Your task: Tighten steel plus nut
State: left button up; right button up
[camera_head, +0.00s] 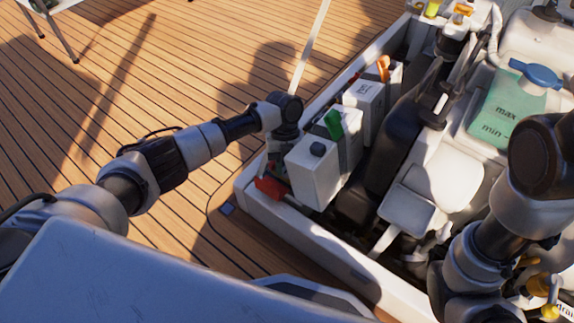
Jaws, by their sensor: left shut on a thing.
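My left gripper (279,160) points down at the near left end of the engine hatch, beside a grey-white battery-like box (312,178). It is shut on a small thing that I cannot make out. A red part (269,188) lies just below the gripper; I cannot tell whether they touch. I cannot pick out the steel plus nut, which is too small or hidden around the gripper. My right arm (492,240) reaches down over the right side of the hatch, and its gripper is not in view.
The box carries a green part (334,124). A second box (366,97) stands behind it, with an orange part (383,67) farther back. A green tank (508,105) with a blue cap is at right. The white hatch rim (300,229) borders open wooden deck (200,70).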

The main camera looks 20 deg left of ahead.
pick_arm(q)
jog(key=o, duration=0.9)
jog(key=shift+o, duration=0.2)
